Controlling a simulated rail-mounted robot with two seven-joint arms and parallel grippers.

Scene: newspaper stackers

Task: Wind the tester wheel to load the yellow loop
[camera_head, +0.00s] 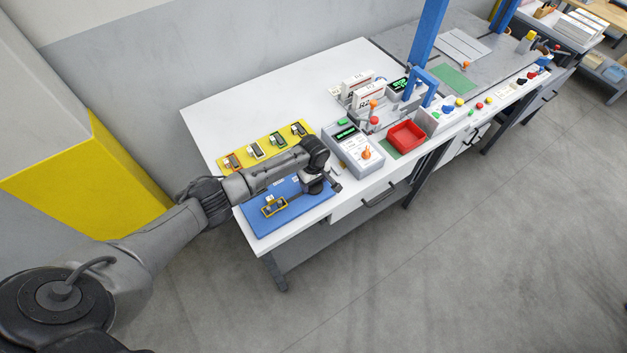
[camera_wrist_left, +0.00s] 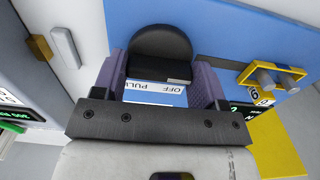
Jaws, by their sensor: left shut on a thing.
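The yellow loop (camera_head: 274,207) is on the blue board (camera_head: 260,224) near the table's left front corner. In the left wrist view the loop (camera_wrist_left: 300,72) surrounds two grey pegs on the blue board. My left gripper (camera_head: 321,188) is over the right part of that board. In the wrist view its two fingers (camera_wrist_left: 160,82) are on either side of a black round-topped part (camera_wrist_left: 160,45), seemingly the tester wheel, and are shut on it. A label reading "PULL OFF" shows between the fingers. My arm hides much of the tester in the head view. My right gripper is not in view.
A yellow board (camera_head: 290,146) with several small devices lies behind the blue one. A grey instrument box (camera_head: 361,155) stands close right of my gripper. A red tray (camera_head: 405,138) sits further right. The white table (camera_head: 235,103) is clear at the back left.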

